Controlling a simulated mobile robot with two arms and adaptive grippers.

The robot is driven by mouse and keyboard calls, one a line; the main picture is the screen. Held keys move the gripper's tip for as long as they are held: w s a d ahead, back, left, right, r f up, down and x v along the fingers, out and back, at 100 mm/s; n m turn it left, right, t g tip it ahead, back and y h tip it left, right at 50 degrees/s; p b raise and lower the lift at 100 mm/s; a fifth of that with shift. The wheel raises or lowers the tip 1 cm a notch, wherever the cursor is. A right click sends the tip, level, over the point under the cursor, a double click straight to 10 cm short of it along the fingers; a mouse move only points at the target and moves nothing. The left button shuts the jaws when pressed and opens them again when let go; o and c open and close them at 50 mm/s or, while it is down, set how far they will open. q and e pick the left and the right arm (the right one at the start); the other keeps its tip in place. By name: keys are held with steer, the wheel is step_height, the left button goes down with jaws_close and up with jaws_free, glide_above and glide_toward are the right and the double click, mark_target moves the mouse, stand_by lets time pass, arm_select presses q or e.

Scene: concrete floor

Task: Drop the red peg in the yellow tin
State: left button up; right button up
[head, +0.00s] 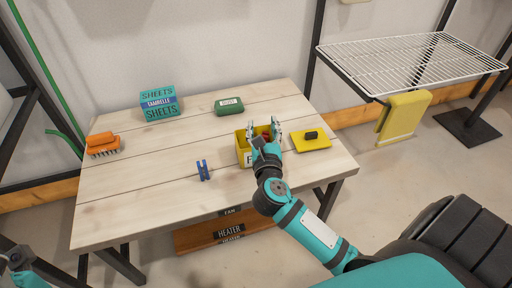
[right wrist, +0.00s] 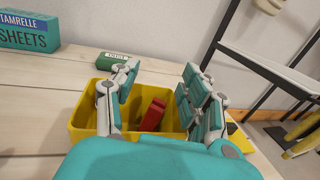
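The yellow tin (head: 241,152) stands on the wooden table, and its yellow wall (right wrist: 88,105) also shows in the right wrist view. The red peg (right wrist: 152,114) is inside the tin, tilted, with its upper part showing; its lower end is hidden. My right gripper (head: 264,133) is over the tin. In the right wrist view its fingers (right wrist: 160,80) are wide apart on either side of the peg, with visible gaps to it. Only a piece of my left arm shows at the lower left corner of the head view; its gripper does not show.
A yellow plate-like thing with a dark object (head: 311,134) on it lies right of the tin. A blue clip-like thing (head: 203,170) lies to the left. A green tin (head: 229,105), a teal box (head: 159,104) and an orange brush (head: 102,144) are farther off. The table front is clear.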

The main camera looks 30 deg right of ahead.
steer(key=v, duration=1.2)
steer(key=shift+a, duration=0.1)
